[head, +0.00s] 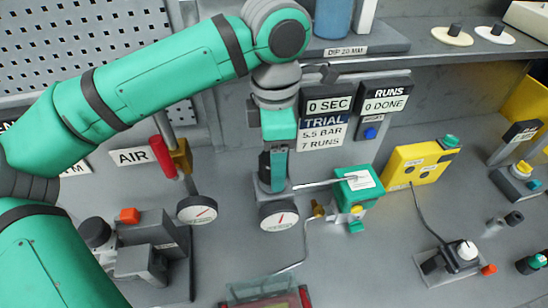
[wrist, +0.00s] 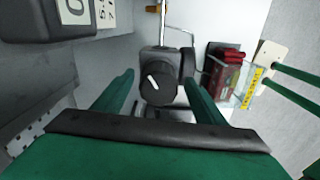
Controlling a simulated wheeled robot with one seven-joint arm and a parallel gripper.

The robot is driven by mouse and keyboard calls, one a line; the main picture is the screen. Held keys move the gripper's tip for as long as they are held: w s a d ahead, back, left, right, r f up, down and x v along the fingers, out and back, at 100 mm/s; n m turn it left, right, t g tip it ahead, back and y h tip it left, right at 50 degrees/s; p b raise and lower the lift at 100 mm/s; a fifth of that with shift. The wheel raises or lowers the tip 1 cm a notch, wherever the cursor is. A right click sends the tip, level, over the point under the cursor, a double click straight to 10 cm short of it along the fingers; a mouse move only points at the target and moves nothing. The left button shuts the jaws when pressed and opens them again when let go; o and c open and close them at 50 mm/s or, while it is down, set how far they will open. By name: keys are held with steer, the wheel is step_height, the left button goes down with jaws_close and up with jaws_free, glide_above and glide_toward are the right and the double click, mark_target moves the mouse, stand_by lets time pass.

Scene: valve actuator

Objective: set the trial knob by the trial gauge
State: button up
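A dark round knob (wrist: 158,92) with a white pointer line shows in the wrist view; the line tilts up and slightly left. My gripper (wrist: 160,82) is open, with one green finger on each side of the knob and visible gaps between. In the head view my gripper (head: 278,180) points down over the bench and hides the knob. A white round gauge (head: 278,216) with a red needle sits just below it, its needle tilted up and right; its scale is too small to read. The trial placard (head: 323,133) reads "TRIAL 5.5 BAR 7 RUNS".
A second gauge (head: 197,209) and a red-handled valve (head: 163,157) by the AIR label stand left. A green box (head: 358,186) and a yellow box (head: 415,163) stand right. Displays read "0 SEC" (head: 328,105) and "0 DONE" (head: 385,103). A red-framed clear box (head: 268,292) is in front.

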step_height(320, 180, up, 11)
stand_by(0.8)
steer(key=shift+f, duration=0.15)
